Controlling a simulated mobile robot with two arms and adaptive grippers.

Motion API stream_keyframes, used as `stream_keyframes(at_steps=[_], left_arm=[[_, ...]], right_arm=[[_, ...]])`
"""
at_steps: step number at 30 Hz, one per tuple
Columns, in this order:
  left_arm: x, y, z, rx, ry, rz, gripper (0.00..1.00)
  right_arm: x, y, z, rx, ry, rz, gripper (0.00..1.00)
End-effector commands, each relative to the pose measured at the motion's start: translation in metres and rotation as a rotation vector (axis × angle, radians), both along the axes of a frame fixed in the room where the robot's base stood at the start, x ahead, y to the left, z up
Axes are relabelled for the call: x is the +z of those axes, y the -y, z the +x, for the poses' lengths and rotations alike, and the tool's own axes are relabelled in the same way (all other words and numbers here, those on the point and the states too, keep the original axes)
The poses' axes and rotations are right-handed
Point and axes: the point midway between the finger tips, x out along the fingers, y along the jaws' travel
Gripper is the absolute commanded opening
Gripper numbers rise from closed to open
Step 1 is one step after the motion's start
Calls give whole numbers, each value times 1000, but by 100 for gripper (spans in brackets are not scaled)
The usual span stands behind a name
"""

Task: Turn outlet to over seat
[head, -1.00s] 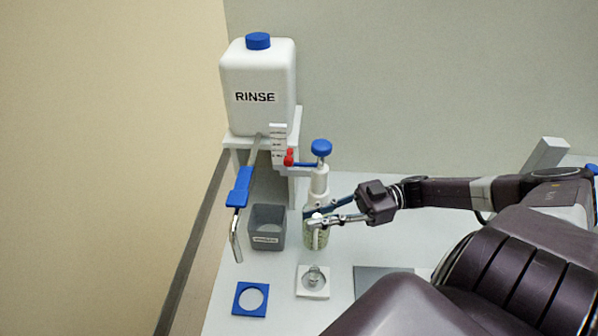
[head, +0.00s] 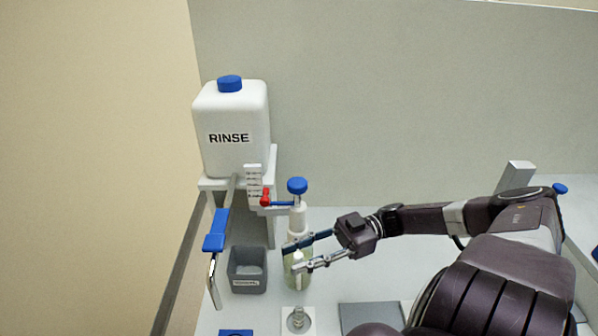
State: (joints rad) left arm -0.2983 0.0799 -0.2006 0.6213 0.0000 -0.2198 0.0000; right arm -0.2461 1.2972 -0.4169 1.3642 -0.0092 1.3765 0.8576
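The outlet is a metal spout (head: 214,282) with a blue grip (head: 215,231), coming from the white RINSE tank (head: 238,145) and hanging toward the table at the left. A white holder (head: 304,320) with a small clear glass piece (head: 298,317) and a blue plate (head: 236,333) lie at the lower edge; I cannot tell which is the seat. My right gripper (head: 290,258) is open, its fingers apart at a pale green bottle (head: 297,281) below a blue knob (head: 297,186). I cannot tell whether they touch it. My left gripper is not in view.
A grey bin (head: 247,272) stands between the spout and the bottle. A red lever (head: 265,197) sits beside a white scale card (head: 254,186) at the tank stand. A grey pad (head: 370,316) lies at the lower right. The wall closes the back.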

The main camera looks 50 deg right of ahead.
Motion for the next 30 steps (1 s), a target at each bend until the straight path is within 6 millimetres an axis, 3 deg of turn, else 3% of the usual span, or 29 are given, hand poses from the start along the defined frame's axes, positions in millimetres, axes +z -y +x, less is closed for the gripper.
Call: stream_keyframes(at_steps=[7, 18, 30], left_arm=[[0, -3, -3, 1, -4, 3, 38], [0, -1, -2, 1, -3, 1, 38], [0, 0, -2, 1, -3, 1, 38]], right_arm=[[10, 1, -1, 1, -1, -3, 32], [58, 0, -1, 6, -4, -5, 32], [94, 0, 0, 3, 0, -1, 32]])
